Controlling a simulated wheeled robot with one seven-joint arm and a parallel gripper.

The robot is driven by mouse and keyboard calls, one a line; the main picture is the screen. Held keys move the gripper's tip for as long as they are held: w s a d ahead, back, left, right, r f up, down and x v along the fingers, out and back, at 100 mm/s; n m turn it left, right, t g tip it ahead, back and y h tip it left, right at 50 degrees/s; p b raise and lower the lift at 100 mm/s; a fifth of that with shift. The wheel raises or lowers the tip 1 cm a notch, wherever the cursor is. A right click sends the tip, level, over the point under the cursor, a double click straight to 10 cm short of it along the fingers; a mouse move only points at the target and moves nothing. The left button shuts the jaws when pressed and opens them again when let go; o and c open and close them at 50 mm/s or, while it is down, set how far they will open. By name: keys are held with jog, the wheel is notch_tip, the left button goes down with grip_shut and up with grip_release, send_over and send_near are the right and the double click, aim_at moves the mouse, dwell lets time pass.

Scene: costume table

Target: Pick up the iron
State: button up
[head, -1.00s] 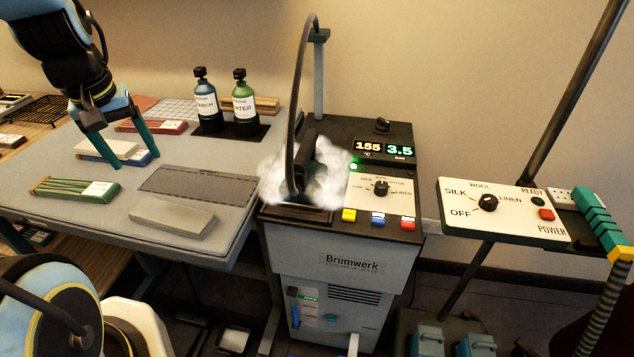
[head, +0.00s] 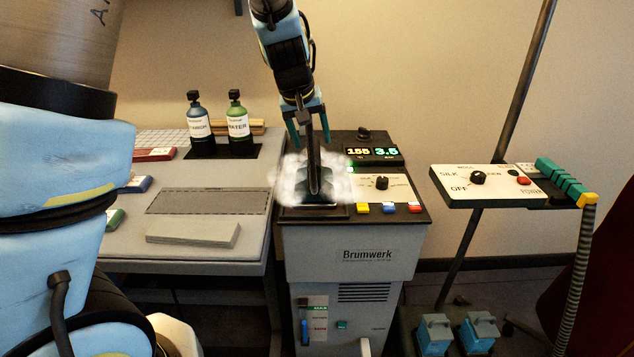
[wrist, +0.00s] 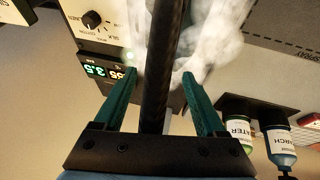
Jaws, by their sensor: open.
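The iron (head: 318,191) sits on its rest at the left of the Brumwerk steam station, mostly hidden by a white steam cloud. Its dark hose (head: 314,150) rises from it. My gripper (head: 308,132) is open above the iron, fingers pointing down. In the wrist view, the hose (wrist: 160,70) passes between the two green fingers of my gripper (wrist: 158,82), with a gap on each side. The iron's body is hidden by steam in the wrist view. I cannot tell whether the hose touches the gripper.
The steam station (head: 366,254) has a display and a knob panel. A control board (head: 500,186) stands to the right. Starch (head: 197,128) and water (head: 238,126) bottles stand at the back of the work table. A grey block (head: 193,234) lies at its front.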

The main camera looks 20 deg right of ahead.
aim_at(313, 148)
jog(key=shift+p+x, duration=0.45)
jog(key=shift+x, duration=2.85)
jog(key=shift+w+a, duration=0.1)
jog(key=shift+a, duration=0.05)
grip_shut()
jog(key=shift+r, duration=0.1)
